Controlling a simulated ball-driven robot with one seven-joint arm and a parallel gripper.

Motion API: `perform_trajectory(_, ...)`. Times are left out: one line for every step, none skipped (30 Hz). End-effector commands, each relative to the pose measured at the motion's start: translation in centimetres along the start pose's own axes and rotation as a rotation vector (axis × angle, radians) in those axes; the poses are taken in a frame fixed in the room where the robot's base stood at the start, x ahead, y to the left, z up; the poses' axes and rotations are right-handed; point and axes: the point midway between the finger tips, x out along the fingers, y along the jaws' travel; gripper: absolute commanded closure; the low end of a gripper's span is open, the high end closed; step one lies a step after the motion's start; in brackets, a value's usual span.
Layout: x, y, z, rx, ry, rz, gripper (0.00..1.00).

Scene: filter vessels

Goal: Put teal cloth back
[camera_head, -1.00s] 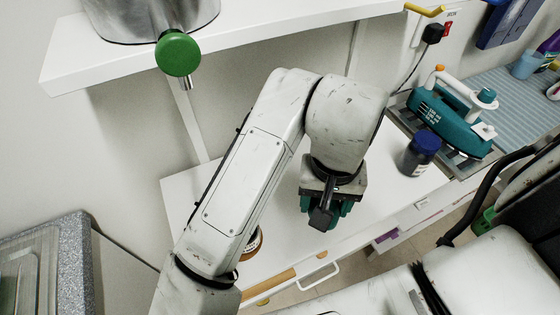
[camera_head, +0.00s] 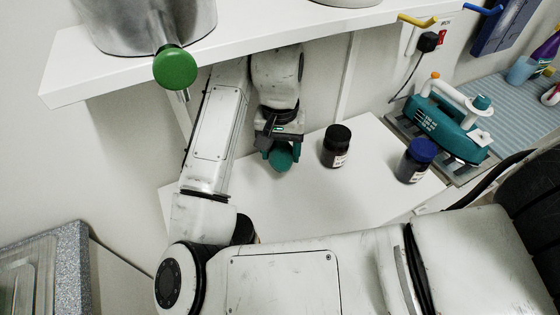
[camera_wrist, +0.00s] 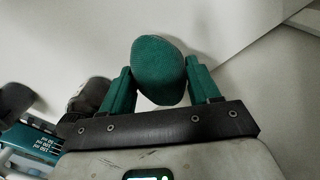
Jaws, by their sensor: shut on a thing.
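The teal cloth (camera_wrist: 158,70) is a rounded, textured bundle between the two teal fingers of my gripper (camera_wrist: 160,85) in the wrist view. In the head view the cloth (camera_head: 282,160) shows as a teal lump below my gripper (camera_head: 277,150), which is shut on it. My gripper is over the back part of the white counter (camera_head: 310,205), under the shelf. I cannot tell whether the cloth touches the counter.
A black-lidded jar (camera_head: 337,147) and a blue-lidded jar (camera_head: 415,160) stand right of my gripper. A teal appliance (camera_head: 447,125) is further right. A white shelf (camera_head: 290,38) overhead carries a steel vessel (camera_head: 120,22) with a green knob (camera_head: 175,68). The counter's middle is clear.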

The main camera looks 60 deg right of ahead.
Motion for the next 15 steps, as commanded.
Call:
perform_trajectory(0.6, 0.0, 0.0, -0.003, 0.001, 0.001, 0.67)
perform_trajectory(0.8, 0.0, 0.0, -0.003, 0.001, 0.0, 0.67)
perform_trajectory(1.0, 0.0, 0.0, -0.002, 0.001, 0.0, 0.67)
perform_trajectory(1.1, 0.0, 0.0, -0.001, 0.001, 0.0, 0.67)
perform_trajectory(1.3, 0.0, 0.0, -0.001, 0.001, 0.0, 0.67)
perform_trajectory(1.5, 0.0, 0.0, -0.001, 0.001, 0.0, 0.67)
perform_trajectory(1.7, 0.0, 0.0, -0.001, 0.0, 0.0, 0.67)
perform_trajectory(2.0, 0.0, 0.0, -0.002, 0.0, 0.0, 0.67)
perform_trajectory(2.5, 0.0, 0.1, -0.002, 0.0, 0.002, 0.67)
perform_trajectory(2.9, 0.0, 0.1, -0.003, -0.001, 0.001, 0.67)
perform_trajectory(3.4, -0.1, 0.1, -0.003, 0.0, 0.001, 0.67)
perform_trajectory(3.9, -0.1, 0.1, -0.003, -0.001, 0.001, 0.67)
perform_trajectory(4.4, -0.1, 0.1, -0.003, -0.001, 0.001, 0.67)
perform_trajectory(4.5, -0.2, 0.0, -0.003, -0.001, -0.001, 0.67)
perform_trajectory(4.7, -0.3, -0.2, -0.003, -0.002, -0.002, 0.67)
